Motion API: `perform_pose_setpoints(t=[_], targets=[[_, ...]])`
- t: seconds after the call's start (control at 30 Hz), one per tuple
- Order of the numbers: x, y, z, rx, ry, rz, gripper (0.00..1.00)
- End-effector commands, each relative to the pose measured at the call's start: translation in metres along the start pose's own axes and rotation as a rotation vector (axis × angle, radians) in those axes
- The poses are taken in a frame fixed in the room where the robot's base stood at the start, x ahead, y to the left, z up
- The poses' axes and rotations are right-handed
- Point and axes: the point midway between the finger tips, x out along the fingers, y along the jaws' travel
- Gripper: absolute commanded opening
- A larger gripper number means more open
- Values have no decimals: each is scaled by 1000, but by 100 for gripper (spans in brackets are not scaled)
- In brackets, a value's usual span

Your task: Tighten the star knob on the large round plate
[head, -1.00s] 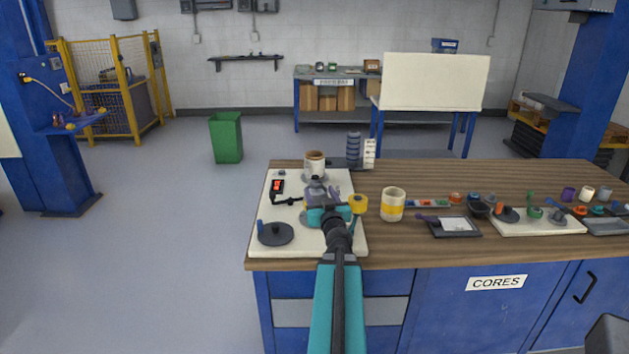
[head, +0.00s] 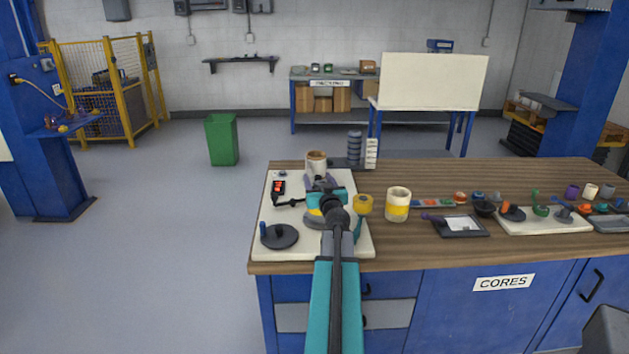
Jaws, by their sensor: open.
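My gripper (head: 319,182) is over the cream board (head: 329,245) on the bench, its jaws open toward the board's far side. Its teal wrist hides the middle of the board. A rounded grey and yellow piece (head: 313,217) shows partly beside the wrist; I cannot tell what it is. A dark round plate (head: 281,238) with an upright blue peg lies at the board's near left, apart from my gripper. A yellow knob-like piece (head: 363,204) stands right of the wrist. I cannot make out for certain which round plate carries the star knob.
A white cylinder with a brown top (head: 316,164) stands just beyond my gripper. A red-lit switch box (head: 278,187) is to the left. A white and yellow roll (head: 397,204) stands right of the board.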

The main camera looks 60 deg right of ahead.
Motion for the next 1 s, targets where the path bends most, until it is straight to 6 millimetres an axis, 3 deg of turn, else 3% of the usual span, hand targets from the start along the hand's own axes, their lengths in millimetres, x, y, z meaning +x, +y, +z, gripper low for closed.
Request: perform_pose_setpoints(t=[0.53,0.77,1.0], targets=[[8,8,0,0,0,5,54],[8,9,0,0,0,5,15],[8,13,0,0,1,14,13]])
